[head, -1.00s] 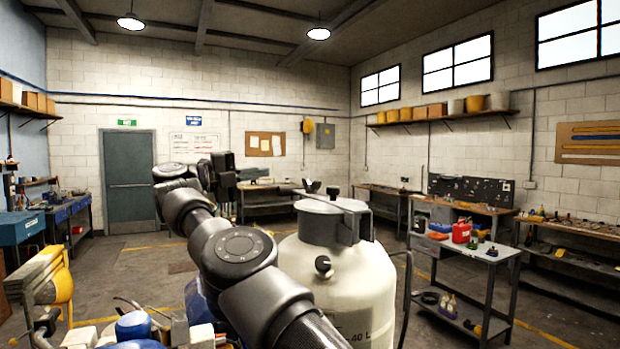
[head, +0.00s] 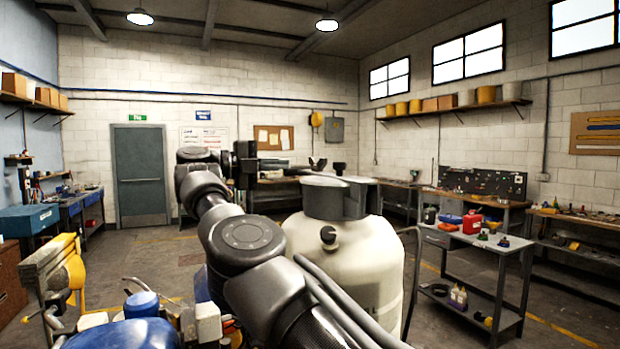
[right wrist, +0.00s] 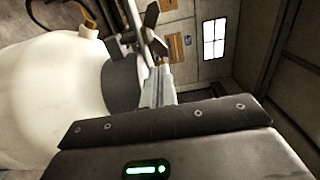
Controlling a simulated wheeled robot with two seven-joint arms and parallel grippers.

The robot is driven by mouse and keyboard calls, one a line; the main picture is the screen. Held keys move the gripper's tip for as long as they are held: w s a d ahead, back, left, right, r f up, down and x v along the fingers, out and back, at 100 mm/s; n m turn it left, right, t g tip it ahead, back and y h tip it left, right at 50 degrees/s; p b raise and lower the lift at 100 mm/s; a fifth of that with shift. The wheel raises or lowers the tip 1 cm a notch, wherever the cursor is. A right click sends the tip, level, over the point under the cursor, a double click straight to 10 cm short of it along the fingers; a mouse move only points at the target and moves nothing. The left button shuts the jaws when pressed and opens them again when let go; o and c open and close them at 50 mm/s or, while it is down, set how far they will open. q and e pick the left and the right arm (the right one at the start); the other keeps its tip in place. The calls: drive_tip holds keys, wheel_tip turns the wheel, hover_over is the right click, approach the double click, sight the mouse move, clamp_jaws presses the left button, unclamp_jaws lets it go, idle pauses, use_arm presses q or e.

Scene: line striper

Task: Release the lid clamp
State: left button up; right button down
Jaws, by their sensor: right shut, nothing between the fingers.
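The cream pressure tank (head: 355,260) stands right of centre in the head view. Its grey lid (head: 325,196) is on top, with a grey clamp bar (head: 356,199) at its right side. Dark wing-shaped pieces (head: 318,164) show just behind the lid; a similar dark winged piece (right wrist: 151,32) shows in the right wrist view, beyond the fingertips. My right gripper (head: 284,164) is shut and empty, left of and behind the lid. Its pale fingers show in the right wrist view (right wrist: 155,85), near the tank's dark collar (right wrist: 122,82); whether they touch anything is unclear. My left gripper is out of view.
Blue and yellow machine parts (head: 70,270) fill the lower left. A black knob (head: 328,236) sticks out of the tank's front. A grey cart (head: 475,240) with a red can (head: 473,221) stands at right. Open floor (head: 165,260) lies at left.

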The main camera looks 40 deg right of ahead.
sight(320, 162)
drive_tip(key=p+x, duration=0.1)
drive_tip(key=x, duration=0.6)
drive_tip(key=shift+r, duration=0.1)
drive_tip(key=shift+s+d, duration=0.1)
drive_tip(key=shift+d, duration=0.4)
